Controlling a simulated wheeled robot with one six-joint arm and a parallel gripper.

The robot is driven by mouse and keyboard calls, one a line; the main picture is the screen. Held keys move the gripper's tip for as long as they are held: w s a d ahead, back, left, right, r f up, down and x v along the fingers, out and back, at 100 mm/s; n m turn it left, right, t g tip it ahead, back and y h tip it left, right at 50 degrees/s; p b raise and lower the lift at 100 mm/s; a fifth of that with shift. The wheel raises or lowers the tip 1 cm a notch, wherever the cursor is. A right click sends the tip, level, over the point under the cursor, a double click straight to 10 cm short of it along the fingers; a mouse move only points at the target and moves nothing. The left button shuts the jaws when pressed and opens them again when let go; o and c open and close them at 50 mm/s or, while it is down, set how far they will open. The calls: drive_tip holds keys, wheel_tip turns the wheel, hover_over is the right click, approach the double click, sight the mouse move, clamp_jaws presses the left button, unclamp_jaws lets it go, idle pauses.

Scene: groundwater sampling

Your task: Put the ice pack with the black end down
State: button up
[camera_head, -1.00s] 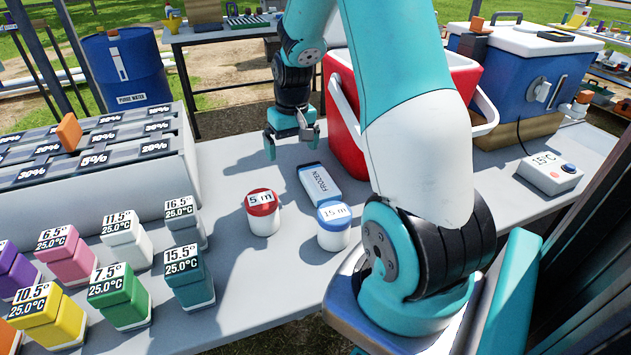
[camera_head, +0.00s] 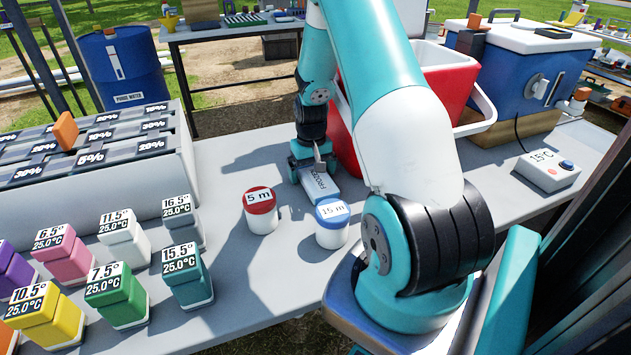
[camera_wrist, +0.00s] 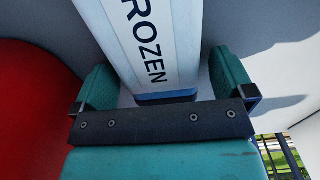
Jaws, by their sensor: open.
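A white ice pack (camera_head: 321,187) lettered FROZEN lies flat on the grey table. It also shows large in the wrist view (camera_wrist: 150,40), its lettered face up, with a dark blue band at the end nearest my gripper. I cannot make out a black end; the far end is cut off in the wrist view. My gripper (camera_head: 312,170) is low over the pack's far end in the head view. In the wrist view my gripper (camera_wrist: 163,80) is open, one teal finger on each side of the pack. Gaps show between pack and fingers.
The red cooler (camera_head: 462,90) stands close beside my gripper. The red-lidded 5 m jar (camera_head: 261,213) and blue-lidded 15 m jar (camera_head: 332,228) stand just in front of the pack. Coloured sample bottles (camera_head: 118,290) fill the left front. Bare table lies left of the pack.

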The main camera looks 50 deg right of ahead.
drive_tip(key=c, duration=1.2)
drive_tip(key=shift+r, duration=0.1)
